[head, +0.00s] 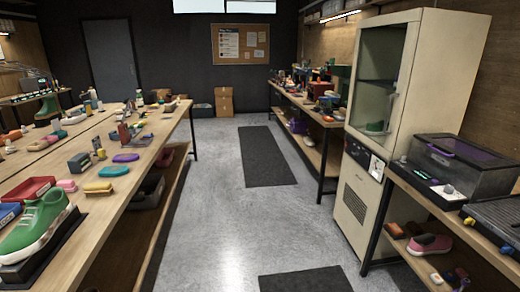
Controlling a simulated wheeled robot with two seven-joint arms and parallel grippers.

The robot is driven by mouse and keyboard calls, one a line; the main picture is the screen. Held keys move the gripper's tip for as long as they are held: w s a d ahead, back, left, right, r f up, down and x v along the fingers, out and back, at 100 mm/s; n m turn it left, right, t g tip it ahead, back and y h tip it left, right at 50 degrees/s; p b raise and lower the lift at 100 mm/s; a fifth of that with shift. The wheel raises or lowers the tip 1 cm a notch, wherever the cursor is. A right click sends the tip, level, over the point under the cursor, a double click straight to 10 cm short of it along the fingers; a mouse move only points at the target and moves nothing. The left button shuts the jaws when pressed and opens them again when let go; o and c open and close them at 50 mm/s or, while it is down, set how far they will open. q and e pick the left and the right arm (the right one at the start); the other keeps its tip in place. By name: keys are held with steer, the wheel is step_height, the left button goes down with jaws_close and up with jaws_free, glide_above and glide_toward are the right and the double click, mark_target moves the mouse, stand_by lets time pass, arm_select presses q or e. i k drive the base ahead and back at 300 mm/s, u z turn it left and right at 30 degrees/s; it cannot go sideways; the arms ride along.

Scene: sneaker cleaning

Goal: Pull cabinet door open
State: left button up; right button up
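A tall cream cabinet (440,80) stands on the right side of the room, between two benches. Its upper front has a glass door (382,55) in a cream frame, and the door looks shut. A pale vertical handle (391,106) is on the right part of the door. A green item (375,127), perhaps a shoe, shows inside behind the glass. Below are a small control panel (374,168) and a vented lower panel (355,203). Neither of my grippers is in view.
A long wooden table (110,205) with a green sneaker (38,226) and brushes runs along the left. A bench (495,225) with a clear-lidded box (450,160) adjoins the cabinet at right. The grey floor aisle (220,210) between is clear, with flat dark mats (265,160).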

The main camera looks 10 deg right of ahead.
mark_target(413, 17)
steer(key=i, duration=3)
steer(key=z, duration=1.2)
